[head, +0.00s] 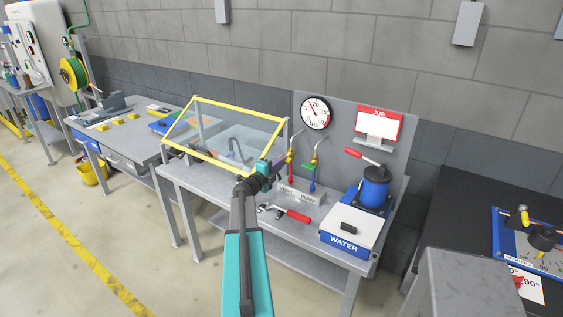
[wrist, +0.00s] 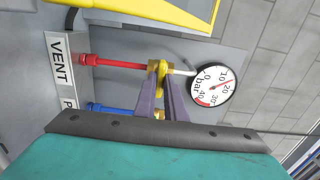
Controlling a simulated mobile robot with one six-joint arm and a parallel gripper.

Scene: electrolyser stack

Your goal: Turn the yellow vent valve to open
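The round pressure gauge (wrist: 212,85) is just beyond the valve.
The blue PUMP pipe (wrist: 118,109) runs close beside the red one. A yellow-framed clear guard (head: 226,130) stands left of my gripper. A red-handled tool (head: 290,214) lies on the bench. A blue hand pump (head: 374,187) and a WATER box (head: 350,228) stand at the right.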

